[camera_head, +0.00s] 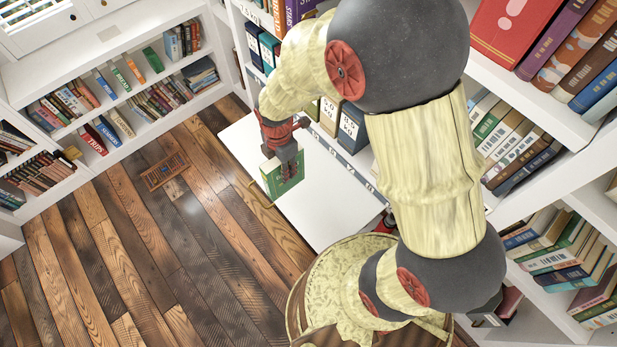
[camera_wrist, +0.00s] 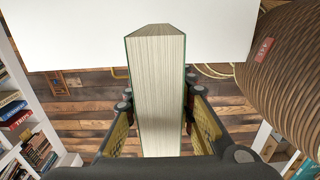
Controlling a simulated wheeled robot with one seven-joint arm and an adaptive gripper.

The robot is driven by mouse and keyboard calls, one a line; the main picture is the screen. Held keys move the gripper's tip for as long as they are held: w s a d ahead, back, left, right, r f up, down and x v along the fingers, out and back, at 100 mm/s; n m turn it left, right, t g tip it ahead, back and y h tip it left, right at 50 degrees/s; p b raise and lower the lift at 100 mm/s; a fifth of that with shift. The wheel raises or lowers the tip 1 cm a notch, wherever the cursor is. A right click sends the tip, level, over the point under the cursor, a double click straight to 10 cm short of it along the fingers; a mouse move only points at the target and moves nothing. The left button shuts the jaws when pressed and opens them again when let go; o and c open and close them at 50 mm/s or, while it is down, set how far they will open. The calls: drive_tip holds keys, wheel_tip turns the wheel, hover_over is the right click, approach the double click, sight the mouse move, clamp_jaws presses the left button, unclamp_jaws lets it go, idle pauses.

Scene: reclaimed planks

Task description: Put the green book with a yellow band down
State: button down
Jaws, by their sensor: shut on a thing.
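The green book (camera_head: 284,182) is in my gripper (camera_head: 289,160), held by its sides. In the head view it hangs upright over or near the left edge of the white tabletop (camera_head: 335,208); I cannot tell whether it touches. In the wrist view the book's cream page block (camera_wrist: 158,95) faces me between the two fingers, with thin green cover edges. The white tabletop (camera_wrist: 60,30) lies beyond the book's far end. The yellow band is not clear in either view.
Blue and cream binders (camera_head: 352,128) stand along the back of the tabletop. Full bookshelves (camera_head: 515,140) rise on the right, and low white shelves with books (camera_head: 130,95) stand at the left. The front of the tabletop is bare. A brown floor vent (camera_head: 163,170) lies on the planks.

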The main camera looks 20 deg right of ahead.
drive_tip(key=d+f+b, duration=0.4)
drive_tip(key=d+f, duration=0.3)
drive_tip(key=f, duration=0.3)
drive_tip(key=shift+d, duration=0.35)
drive_tip(key=shift+f, duration=0.15)
drive_tip(key=shift+f+b, duration=0.1)
drive_tip(key=shift+b, duration=0.2)
drive_tip(key=c, duration=1.5)
unclamp_jaws()
